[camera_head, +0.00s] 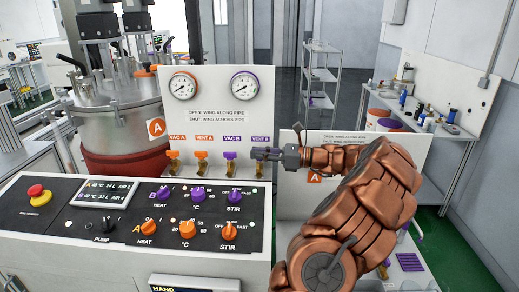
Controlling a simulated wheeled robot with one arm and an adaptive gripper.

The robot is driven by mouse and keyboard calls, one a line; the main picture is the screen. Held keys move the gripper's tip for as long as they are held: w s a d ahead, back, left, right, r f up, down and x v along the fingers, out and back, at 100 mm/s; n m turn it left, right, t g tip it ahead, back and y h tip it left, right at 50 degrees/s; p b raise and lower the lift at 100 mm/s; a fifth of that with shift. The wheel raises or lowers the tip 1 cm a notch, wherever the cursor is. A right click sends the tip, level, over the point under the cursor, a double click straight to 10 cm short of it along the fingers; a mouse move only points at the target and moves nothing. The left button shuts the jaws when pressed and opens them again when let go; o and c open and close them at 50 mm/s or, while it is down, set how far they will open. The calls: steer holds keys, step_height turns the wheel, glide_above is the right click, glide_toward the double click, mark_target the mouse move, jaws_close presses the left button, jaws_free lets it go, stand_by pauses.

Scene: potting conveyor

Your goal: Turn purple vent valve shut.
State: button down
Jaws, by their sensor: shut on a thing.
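The purple vent valve (259,171) sits under the VENT B label at the right end of a row of small valves on the white panel. My gripper (260,153) reaches it from the right and is shut on its wing. The fingers cover most of the wing, so I cannot tell whether it lies along or across the pipe. A note on the panel says the wing is open along the pipe and shut across it.
To the left stand the purple VAC B valve (230,157), the orange VENT A valve (201,158) and the orange VAC A valve (173,158). Two gauges (244,85) are above. The black control panel (100,218) with knobs is below. A steel vessel (115,110) stands left.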

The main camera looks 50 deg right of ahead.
steer(key=shift+d+r+n+y+p, duration=0.1)
steer(key=shift+r+n+y+p, duration=0.1)
steer(key=shift+n+y+p, duration=0.25)
steer(key=shift+f+n+g+y, duration=0.1)
steer(key=shift+n+g+y, duration=0.15)
steer(key=shift+g+y, duration=0.3)
steer(key=c, duration=1.2)
jaws_free()
steer(key=shift+s+f, duration=0.1)
steer(key=v, duration=0.7)
steer(key=shift+s+d, duration=0.1)
steer(key=shift+s, duration=0.1)
